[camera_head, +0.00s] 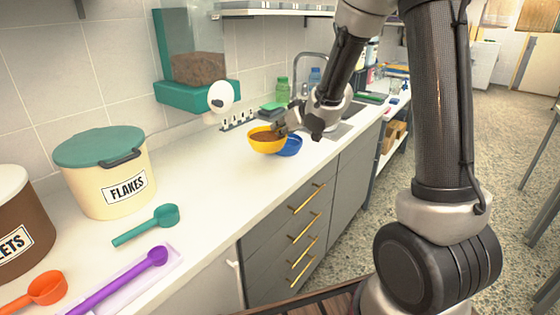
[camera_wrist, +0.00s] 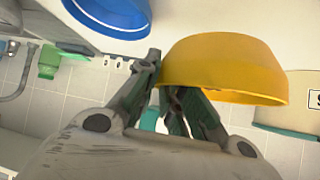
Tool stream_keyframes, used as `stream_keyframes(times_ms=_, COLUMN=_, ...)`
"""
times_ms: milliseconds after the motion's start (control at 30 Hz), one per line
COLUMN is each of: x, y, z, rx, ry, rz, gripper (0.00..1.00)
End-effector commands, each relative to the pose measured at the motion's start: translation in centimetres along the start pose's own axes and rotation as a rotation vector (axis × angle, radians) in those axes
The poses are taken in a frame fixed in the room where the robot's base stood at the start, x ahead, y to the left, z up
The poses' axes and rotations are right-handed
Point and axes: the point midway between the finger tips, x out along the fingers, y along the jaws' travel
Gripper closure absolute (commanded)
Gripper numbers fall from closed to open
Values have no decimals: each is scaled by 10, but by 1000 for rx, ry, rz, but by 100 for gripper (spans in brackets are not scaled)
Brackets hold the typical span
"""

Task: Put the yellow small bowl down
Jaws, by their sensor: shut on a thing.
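The yellow small bowl (camera_head: 262,147) has brown contents and is over the white counter, next to a blue bowl (camera_head: 289,147). My gripper (camera_head: 284,130) is shut on the yellow bowl's right rim. In the wrist view the yellow bowl (camera_wrist: 225,66) fills the upper right, with my gripper's fingers (camera_wrist: 172,95) at its left edge. The blue bowl (camera_wrist: 118,14) shows at the top of the wrist view, apart from the yellow one there. I cannot tell whether the yellow bowl touches the counter.
The counter (camera_head: 215,180) is clear in front of the bowls. A FLAKES bin (camera_head: 105,187), a green scoop (camera_head: 150,224), a purple scoop (camera_head: 120,280) and an orange scoop (camera_head: 42,290) are at the near left. A teal dispenser (camera_head: 196,95) hangs on the wall behind.

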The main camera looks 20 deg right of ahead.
Motion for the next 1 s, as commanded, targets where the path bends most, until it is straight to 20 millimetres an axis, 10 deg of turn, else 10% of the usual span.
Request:
stream_keyframes(times_ms=500, x=47, y=4, z=63, rx=5, ry=-4, rz=1, gripper=100)
stream_keyframes(times_ms=933, x=52, y=5, z=70, rx=4, ry=-2, rz=2, gripper=100)
stream_keyframes(times_ms=1000, x=52, y=5, z=70, rx=3, ry=-1, rz=2, gripper=81)
